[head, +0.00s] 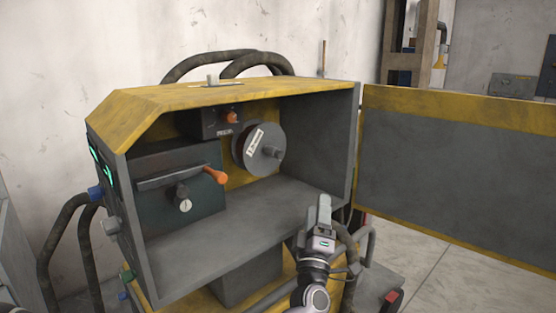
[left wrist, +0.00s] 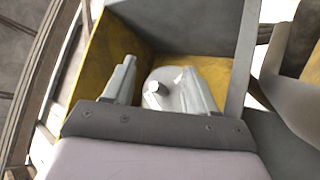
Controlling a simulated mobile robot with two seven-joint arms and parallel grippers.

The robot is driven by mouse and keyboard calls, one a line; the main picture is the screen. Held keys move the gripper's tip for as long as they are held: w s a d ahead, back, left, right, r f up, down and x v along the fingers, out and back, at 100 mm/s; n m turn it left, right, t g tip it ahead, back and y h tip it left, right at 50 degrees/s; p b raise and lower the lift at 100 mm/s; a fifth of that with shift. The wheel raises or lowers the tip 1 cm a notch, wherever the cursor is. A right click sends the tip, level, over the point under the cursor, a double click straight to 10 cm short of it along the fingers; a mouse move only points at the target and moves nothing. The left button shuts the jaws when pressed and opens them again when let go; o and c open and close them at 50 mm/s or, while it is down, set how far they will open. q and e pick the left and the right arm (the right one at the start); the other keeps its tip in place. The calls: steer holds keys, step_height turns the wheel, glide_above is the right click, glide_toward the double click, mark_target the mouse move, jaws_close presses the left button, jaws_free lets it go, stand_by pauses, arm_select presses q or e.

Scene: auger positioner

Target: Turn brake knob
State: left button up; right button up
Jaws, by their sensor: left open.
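Inside the open yellow and grey cabinet (head: 150,105), a grey round wheel (head: 243,152) with a protruding peg and a white label sits on the back wall. A small orange knob (head: 231,117) is on a dark box above it. A black knob (head: 182,190) sits on the dark panel at left, below an orange-tipped lever (head: 215,175). I cannot read which is labelled brake. My left gripper (head: 324,208) is at the cabinet's front right, apart from these. In the left wrist view my left gripper (left wrist: 158,67) is open, with the wheel (left wrist: 160,85) showing between its fingers.
The cabinet door (head: 450,165) stands open to the right. The cabinet's floor (head: 250,220) is clear. Thick hoses (head: 62,235) run down the left side, and more arch behind the top. Grey floor (head: 440,280) shows at lower right.

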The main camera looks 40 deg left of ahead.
mark_target(277, 153)
arm_select(q)
steer(key=w+a+r+n+g+y, duration=0.1)
steer(key=a+r+n+g, duration=0.2)
steer(key=a+n+g, duration=0.2)
steer(key=a+r+n+g+y+b, duration=0.1)
steer(key=a+r+n+g+y, duration=0.1)
steer(key=n+g, duration=0.5)
steer(key=w+a+r+n+g+y+b, duration=0.1)
steer(key=a+r+n+g, duration=0.4)
steer(key=n, duration=0.7)
steer(key=shift+w+a+n+g+y, duration=0.15)
steer(key=shift+a+n+g+y, duration=0.15)
steer(key=shift+a, duration=0.35)
steer(key=shift+w+a+n+g+y, duration=0.1)
steer(key=shift+w+a+g+y, duration=0.1)
steer(key=shift+a+g, duration=0.35)
steer(key=shift+a+f, duration=0.1)
steer(key=shift+a, duration=0.4)
steer(key=c, duration=1.1)
steer(key=shift+o, duration=0.2)
